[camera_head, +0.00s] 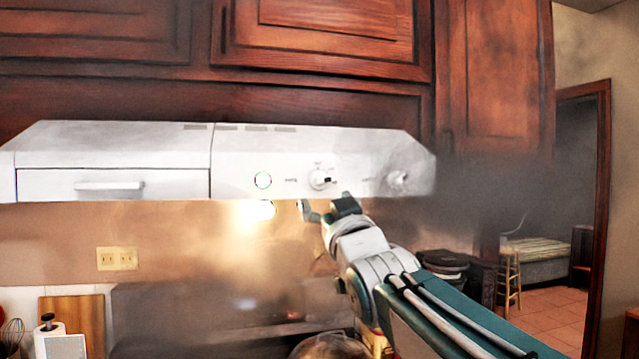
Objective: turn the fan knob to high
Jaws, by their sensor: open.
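A white range hood (110,150) hangs under dark red-brown cabinets. Labels beside the knobs are too small to read. My gripper (325,204) is open and empty, just below the fan knob at the hood's lower edge. Its fingers point up and left, and I see no clear contact with the knob.
Cabinet doors (340,25) are above the hood. Below are a dim, hazy stove area, an outlet plate (117,258), a wooden board (75,318) and a paper towel roll (58,340). A doorway at right shows a stool (509,275) and a bed-like piece (540,255).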

